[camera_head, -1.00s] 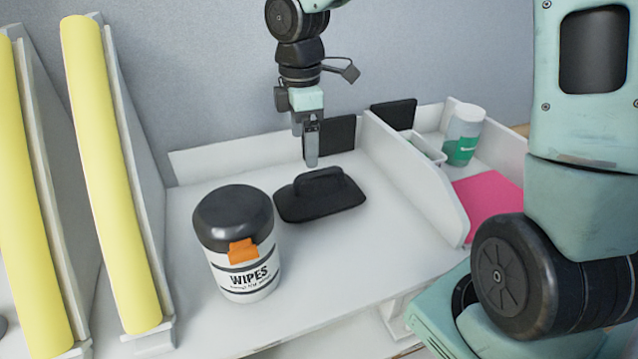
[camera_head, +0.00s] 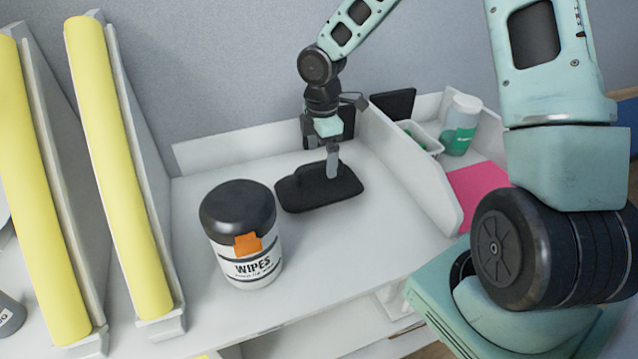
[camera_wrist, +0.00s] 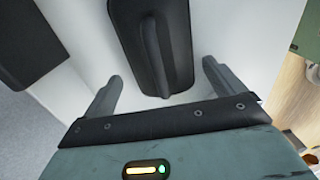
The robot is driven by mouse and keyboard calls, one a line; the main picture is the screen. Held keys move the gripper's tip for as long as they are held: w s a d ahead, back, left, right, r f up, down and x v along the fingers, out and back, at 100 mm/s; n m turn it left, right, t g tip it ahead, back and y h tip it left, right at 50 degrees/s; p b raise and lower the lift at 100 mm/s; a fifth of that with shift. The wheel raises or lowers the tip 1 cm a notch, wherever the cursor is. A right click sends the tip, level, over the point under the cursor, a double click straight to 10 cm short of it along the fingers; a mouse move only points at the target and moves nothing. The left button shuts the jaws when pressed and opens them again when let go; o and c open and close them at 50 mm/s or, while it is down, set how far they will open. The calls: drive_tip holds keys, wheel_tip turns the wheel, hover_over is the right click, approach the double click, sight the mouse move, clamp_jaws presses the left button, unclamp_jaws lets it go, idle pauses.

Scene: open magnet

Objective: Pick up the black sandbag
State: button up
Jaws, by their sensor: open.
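The black sandbag (camera_head: 301,190) lies flat on the white shelf and has a raised handle along its top. My gripper (camera_head: 332,172) is at its right end in the head view, pointing down, and a finger covers part of the sandbag. In the wrist view the sandbag (camera_wrist: 160,45) is at the top centre, with its handle running lengthwise. My open gripper (camera_wrist: 160,85) has one finger to each side of the sandbag's near end. Nothing is held between the fingers.
A wipes tub (camera_head: 240,235) stands left of the sandbag. A divider (camera_head: 410,165) is to the right, with a pink sheet (camera_head: 470,195) and a green-labelled bottle (camera_head: 461,125) beyond. Upright yellow-edged panels (camera_head: 118,165) stand at left.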

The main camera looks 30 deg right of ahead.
sight(320, 163)
drive_tip(key=shift+w+a+f+p, duration=0.15)
drive_tip(key=shift+f+p, duration=0.35)
drive_tip(key=shift+f, duration=0.95)
drive_tip(key=shift+w+a+f+p, duration=0.1)
drive_tip(key=shift+f+p, duration=0.35)
drive_tip(key=shift+f, duration=0.95)
clamp_jaws()
drive_tip(key=shift+s+f, duration=0.1)
drive_tip(key=shift+s, duration=0.1)
